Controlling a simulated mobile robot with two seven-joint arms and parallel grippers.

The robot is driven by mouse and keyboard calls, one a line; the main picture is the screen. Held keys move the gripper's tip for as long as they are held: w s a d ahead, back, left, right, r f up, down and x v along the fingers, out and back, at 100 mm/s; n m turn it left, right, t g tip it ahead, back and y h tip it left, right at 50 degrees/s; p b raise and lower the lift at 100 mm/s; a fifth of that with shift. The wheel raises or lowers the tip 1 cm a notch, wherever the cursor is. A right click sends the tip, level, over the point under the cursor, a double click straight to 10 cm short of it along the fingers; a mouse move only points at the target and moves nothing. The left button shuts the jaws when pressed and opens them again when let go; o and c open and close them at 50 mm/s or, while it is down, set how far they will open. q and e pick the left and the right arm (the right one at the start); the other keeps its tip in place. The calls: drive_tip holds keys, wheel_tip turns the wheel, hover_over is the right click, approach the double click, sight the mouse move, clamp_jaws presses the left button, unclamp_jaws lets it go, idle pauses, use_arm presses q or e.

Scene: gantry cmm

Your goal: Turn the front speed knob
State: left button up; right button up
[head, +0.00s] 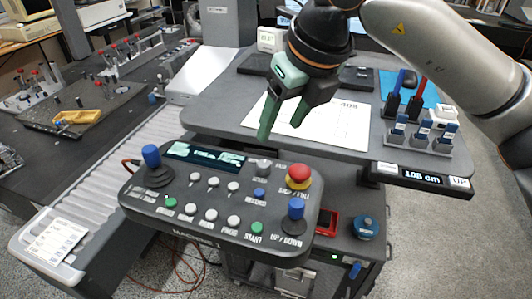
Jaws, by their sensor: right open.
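The dark control panel (150,207) stands in the middle foreground, with a small lit display, push buttons and joysticks. A grey knob (262,167) sits near its back edge, right of the display; its small label is too blurred to read, so I cannot be sure it is the front speed knob. My right gripper (282,129) comes in from the upper right. Its green fingers point down, spread apart and empty, above and behind the grey knob, apart from it. My left gripper is out of view.
A red emergency button (299,174) stands just right of the grey knob, and a blue-topped joystick (296,210) in front of it. Another blue-topped joystick (151,157) stands at the panel's left. A grey desk (215,117) with papers and a tool rack (417,136) lies behind.

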sight(265, 164)
drive_tip(key=p+x, duration=0.2)
drive_tip(key=x, duration=1)
drive_tip(key=shift+d+f, duration=0.1)
drive_tip(key=shift+f, duration=0.1)
drive_tip(key=shift+c, duration=0.2)
clamp_jaws()
